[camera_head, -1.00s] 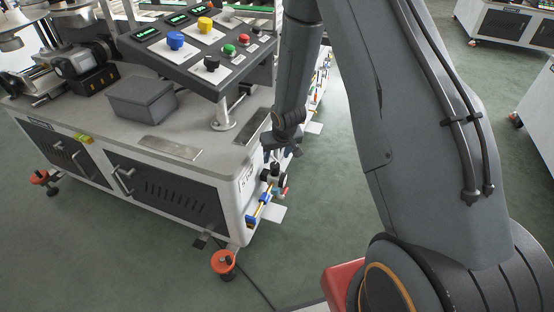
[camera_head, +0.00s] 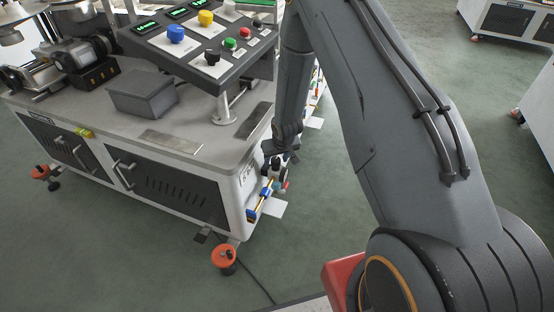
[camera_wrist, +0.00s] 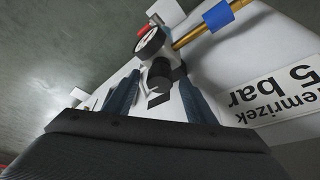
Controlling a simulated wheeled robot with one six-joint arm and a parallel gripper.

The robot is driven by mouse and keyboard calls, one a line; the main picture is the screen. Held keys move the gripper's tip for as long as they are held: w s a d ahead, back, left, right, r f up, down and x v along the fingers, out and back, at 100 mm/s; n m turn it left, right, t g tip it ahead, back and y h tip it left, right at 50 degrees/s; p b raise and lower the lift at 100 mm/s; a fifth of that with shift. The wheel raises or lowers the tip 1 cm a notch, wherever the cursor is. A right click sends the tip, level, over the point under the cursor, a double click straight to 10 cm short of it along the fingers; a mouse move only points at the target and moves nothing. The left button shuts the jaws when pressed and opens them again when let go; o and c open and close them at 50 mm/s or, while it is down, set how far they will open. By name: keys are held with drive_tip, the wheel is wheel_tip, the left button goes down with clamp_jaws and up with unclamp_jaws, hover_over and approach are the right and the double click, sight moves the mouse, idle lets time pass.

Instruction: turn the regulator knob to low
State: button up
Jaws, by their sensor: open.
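The regulator knob (camera_wrist: 160,76) is a short black cylinder on the side panel of the machine, near the middle of the wrist view. A round white-faced gauge (camera_wrist: 150,42) sits just beyond it. My gripper (camera_wrist: 160,84) is open, with one blue-grey finger on each side of the knob. The fingertips look level with or near the knob; I cannot tell whether they touch it. In the head view my gripper (camera_head: 280,148) is at the cabinet's right end by the regulator, and the knob is too small and covered to make out.
A brass pipe (camera_wrist: 190,38) with a blue fitting (camera_wrist: 230,15) runs beside the gauge. A "5 bar" label (camera_wrist: 275,97) is on the panel. The cabinet (camera_head: 170,195) has a control panel (camera_head: 195,50) on top. Green floor is free to its right.

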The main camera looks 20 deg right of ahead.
drive_tip(key=c, duration=1)
drive_tip(key=shift+r, duration=0.1)
drive_tip(key=shift+c, duration=0.2)
drive_tip(key=shift+p, duration=0.5)
drive_tip(key=shift+n+p, duration=0.5)
drive_tip(key=shift+p, duration=0.05)
drive_tip(key=o, duration=1)
drive_tip(key=shift+o, duration=0.2)
drive_tip(key=v, duration=0.7)
drive_tip(key=shift+d+r+p, duration=0.2)
drive_tip(key=shift+r+p, duration=0.15)
